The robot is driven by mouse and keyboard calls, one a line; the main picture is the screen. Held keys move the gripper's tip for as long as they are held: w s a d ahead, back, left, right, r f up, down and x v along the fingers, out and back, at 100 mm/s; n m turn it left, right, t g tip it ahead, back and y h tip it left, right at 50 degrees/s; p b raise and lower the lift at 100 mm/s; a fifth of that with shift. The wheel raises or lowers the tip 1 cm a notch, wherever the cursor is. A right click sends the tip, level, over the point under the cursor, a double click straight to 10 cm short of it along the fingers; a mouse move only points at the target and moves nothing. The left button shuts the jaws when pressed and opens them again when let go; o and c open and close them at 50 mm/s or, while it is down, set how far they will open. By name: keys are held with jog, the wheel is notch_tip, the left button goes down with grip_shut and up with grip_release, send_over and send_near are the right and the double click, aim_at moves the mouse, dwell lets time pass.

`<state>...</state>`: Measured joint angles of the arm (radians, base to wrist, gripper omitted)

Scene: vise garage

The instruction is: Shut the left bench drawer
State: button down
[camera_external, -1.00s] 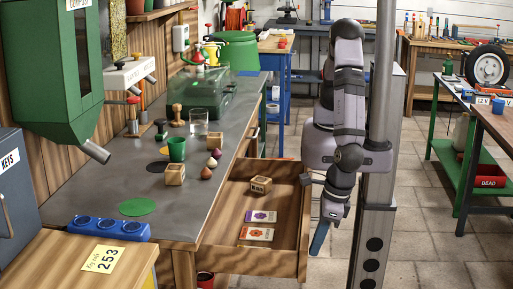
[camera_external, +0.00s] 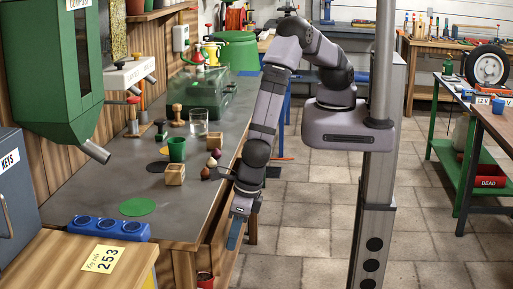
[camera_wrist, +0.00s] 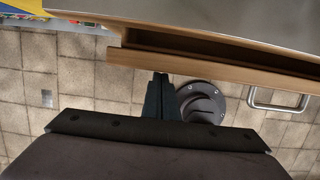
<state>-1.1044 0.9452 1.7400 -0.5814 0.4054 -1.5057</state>
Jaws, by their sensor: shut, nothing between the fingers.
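The left bench drawer (camera_external: 226,262) is a wooden drawer under the near end of the grey-topped bench. In the wrist view its front board (camera_wrist: 215,66) stands a little out from the bench, with a narrow dark gap behind its top edge. The drawer's contents are hidden. My gripper (camera_external: 235,236) is shut and empty, pointing down in front of the drawer. In the wrist view its fingertips (camera_wrist: 160,78) are at the outer side of the front board; whether they touch it I cannot tell.
The bench top (camera_external: 110,178) holds a green cup (camera_external: 177,150), a small wooden box (camera_external: 175,174), a glass (camera_external: 198,123) and a green case (camera_external: 205,96). A metal handle (camera_wrist: 279,100) shows to the right in the wrist view. The tiled floor (camera_external: 305,225) right of the bench is clear.

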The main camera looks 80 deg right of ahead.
jog(key=shift+w, duration=1.15)
jog(key=shift+s, duration=0.15)
